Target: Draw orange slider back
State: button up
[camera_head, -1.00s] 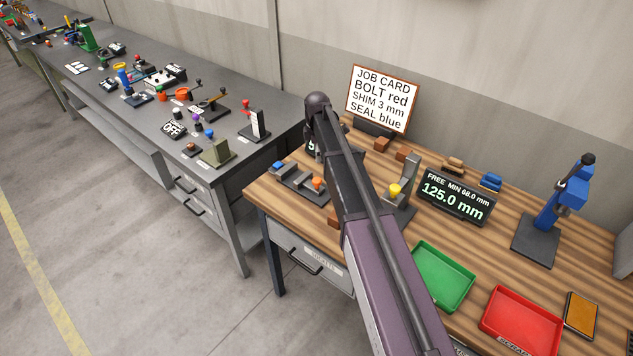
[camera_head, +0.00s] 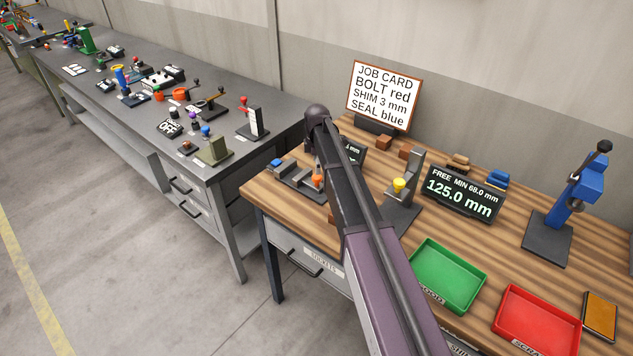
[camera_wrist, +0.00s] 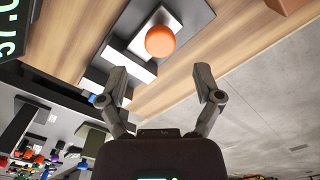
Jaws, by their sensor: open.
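The orange slider knob (camera_head: 318,176) stands on a dark grey fixture (camera_head: 297,184) near the left end of the wooden bench, just left of my arm. In the wrist view the round orange knob (camera_wrist: 160,41) is at the top centre, on a grey block. My gripper (camera_wrist: 160,82) is open, its two fingers spread either side of the knob's line but apart from it, with nothing between them. In the head view my arm hides the gripper.
A grey upright fixture with a yellow knob (camera_head: 399,185) stands right of my arm. A display reading 125.0 mm (camera_head: 459,195), a green tray (camera_head: 449,275), a red tray (camera_head: 538,320) and a blue press (camera_head: 573,200) are farther right. A grey bench (camera_head: 225,170) stands at left.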

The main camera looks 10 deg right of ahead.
aim_at(317, 176)
jog(key=shift+f+b, duration=2.45)
jog(key=shift+f, duration=0.3)
